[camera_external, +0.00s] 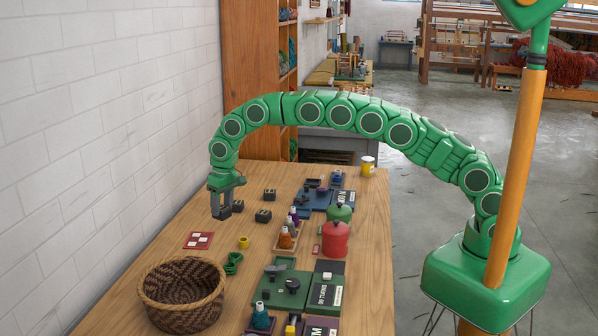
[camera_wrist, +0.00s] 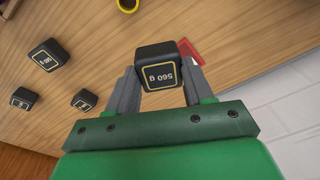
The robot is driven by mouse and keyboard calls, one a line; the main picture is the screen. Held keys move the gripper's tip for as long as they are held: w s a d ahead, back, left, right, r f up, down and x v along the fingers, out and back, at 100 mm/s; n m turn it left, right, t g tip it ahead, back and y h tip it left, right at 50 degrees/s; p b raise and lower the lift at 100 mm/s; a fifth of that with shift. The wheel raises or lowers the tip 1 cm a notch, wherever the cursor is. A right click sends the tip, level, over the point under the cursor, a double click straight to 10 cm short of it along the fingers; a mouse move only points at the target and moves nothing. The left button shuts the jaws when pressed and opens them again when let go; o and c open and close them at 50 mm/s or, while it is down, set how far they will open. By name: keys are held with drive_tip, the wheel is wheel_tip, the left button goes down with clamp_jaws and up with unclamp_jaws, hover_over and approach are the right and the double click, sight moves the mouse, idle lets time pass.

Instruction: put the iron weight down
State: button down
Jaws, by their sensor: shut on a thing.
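The iron weight (camera_wrist: 158,72) is a black block with a yellow-edged label reading 560 g. In the wrist view it sits between the two grey fingers of my gripper (camera_wrist: 157,88), which is shut on it. In the external view my gripper (camera_external: 222,207) is over the far left part of the wooden table (camera_external: 190,252), pointing down; the held weight is dark and hard to separate from the fingers there. It looks larger than the other weights in the wrist view. I cannot tell how much gap is under it.
Other black weights (camera_wrist: 48,56) stand close by, to the right of my gripper in the external view (camera_external: 263,215). A red card (camera_external: 199,240), yellow ring (camera_external: 244,242) and wicker basket (camera_external: 182,292) lie nearer the camera. A white wall (camera_external: 100,120) borders the left.

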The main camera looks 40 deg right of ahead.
drive_tip(key=shift+w+a+f, duration=0.5)
drive_tip(key=shift+w+a, duration=0.15)
drive_tip(key=shift+w, duration=0.05)
drive_tip(key=shift+w+a+f, duration=0.4)
drive_tip(key=shift+w+f, duration=0.05)
drive_tip(key=shift+f, duration=0.3)
drive_tip(key=shift+w+a+f, duration=0.4)
drive_tip(key=shift+w+f, duration=0.1)
drive_tip(key=shift+f, duration=0.3)
drive_tip(key=shift+w+a+f, duration=0.4)
drive_tip(key=shift+w+f, duration=0.05)
drive_tip(key=shift+f, duration=0.3)
drive_tip(key=shift+w+a+f, duration=0.1)
drive_tip(key=shift+w+a, duration=0.05)
drive_tip(key=shift+a, duration=0.05)
drive_tip(key=shift+w+f, duration=0.2)
drive_tip(key=shift+f, duration=0.2)
drive_tip(key=shift+f, duration=1.5)
drive_tip(key=shift+f, duration=0.1)
drive_tip(key=shift+c, duration=2.2)
unclamp_jaws()
